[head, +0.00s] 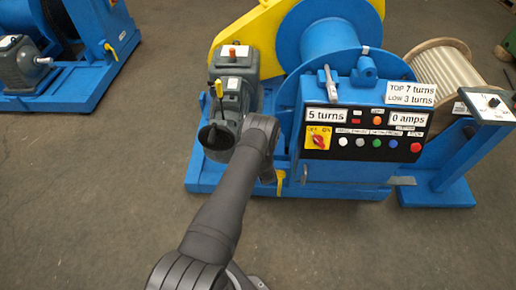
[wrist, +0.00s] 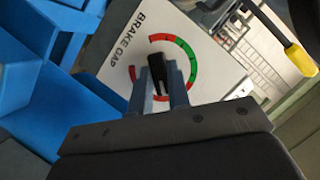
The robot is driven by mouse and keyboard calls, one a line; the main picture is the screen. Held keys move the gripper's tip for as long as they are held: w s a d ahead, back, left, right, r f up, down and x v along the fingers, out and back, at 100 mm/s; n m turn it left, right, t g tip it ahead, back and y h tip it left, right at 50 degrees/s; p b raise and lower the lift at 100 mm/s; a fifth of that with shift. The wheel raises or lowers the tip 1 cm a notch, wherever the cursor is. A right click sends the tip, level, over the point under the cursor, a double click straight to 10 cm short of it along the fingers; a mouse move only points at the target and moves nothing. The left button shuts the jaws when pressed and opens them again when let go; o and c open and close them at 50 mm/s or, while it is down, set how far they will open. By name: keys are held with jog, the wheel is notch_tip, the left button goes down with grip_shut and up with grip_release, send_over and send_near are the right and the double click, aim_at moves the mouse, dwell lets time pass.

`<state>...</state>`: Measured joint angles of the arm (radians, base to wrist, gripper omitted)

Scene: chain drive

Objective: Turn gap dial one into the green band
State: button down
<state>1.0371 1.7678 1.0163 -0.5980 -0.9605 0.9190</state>
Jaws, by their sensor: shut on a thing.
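The gap dial's white plate (wrist: 112,64), lettered "BRAKE GAP", shows in the wrist view. A curved scale with red and green bands (wrist: 186,58) runs around its black knob (wrist: 157,66). My gripper (wrist: 160,92) is shut on the knob, with one finger on each side of its lower part. The knob's pointer mark is not clear, so I cannot tell which band it indicates. In the head view my wrist is beside the grey motor, and the fingers and the dial are hidden behind the arm. No number for the dial is readable.
A yellow-ended lever (wrist: 300,58) is at the right of the wrist view, and blue frame parts (wrist: 40,100) are at the left. In the head view, the grey motor (head: 232,98) and the control panel (head: 366,133) flank my wrist. Floor (head: 90,190) is clear at left.

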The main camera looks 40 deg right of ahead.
jog(key=shift+w+a+n+g+h, duration=0.1)
jog(key=shift+n+g+h, duration=0.9)
jog(key=shift+n, duration=1.25)
jog(key=shift+w+a+n+g+h, duration=0.15)
jog(key=shift+n+g+h, duration=0.9)
jog(key=shift+n, duration=1.15)
jog(key=shift+w+a+n+g+h, duration=0.1)
jog(key=shift+n+g+h, duration=0.9)
jog(key=shift+n, duration=1.25)
jog(key=shift+h, duration=0.35)
jog(key=c, duration=1.4)
grip_release()
jog(key=shift+o, duration=0.2)
